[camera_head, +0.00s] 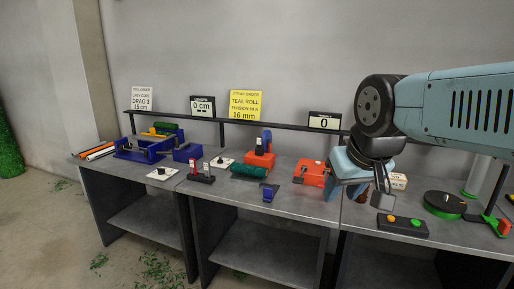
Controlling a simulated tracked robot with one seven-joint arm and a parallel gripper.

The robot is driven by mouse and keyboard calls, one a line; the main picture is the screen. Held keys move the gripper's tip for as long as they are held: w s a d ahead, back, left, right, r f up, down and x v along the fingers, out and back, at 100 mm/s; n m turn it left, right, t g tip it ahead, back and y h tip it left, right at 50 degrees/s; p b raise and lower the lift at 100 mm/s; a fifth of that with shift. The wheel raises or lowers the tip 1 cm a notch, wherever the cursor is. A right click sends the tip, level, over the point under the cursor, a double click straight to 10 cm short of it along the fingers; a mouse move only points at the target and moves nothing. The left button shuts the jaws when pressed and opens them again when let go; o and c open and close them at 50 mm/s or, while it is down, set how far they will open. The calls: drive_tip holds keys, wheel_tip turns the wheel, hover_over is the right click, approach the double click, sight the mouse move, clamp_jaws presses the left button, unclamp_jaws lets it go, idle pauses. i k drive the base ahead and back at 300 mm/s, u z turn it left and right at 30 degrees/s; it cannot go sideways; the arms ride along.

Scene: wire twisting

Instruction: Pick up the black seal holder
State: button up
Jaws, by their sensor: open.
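My gripper (382,198) hangs from the teal arm at the right, above the tabletop, with its dark fingers pointing down. It is open, and I see nothing between the fingers. A small black holder (202,179) with upright red and dark pieces stands near the front of the middle table. It may be the black seal holder, but it is too small to be sure. My gripper is far to the right of it, with a red device and a blue piece between them.
A red device (312,174), a green roll (249,171) and a blue piece (269,192) sit on the middle table. A dark button box (402,227) and a round black-and-green turntable (444,204) are at right. A blue frame (138,150) stands at left.

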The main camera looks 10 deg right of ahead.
sight(259, 140)
drive_tip(key=z, duration=0.4)
drive_tip(key=i, duration=1.2)
drive_tip(key=u, duration=0.55)
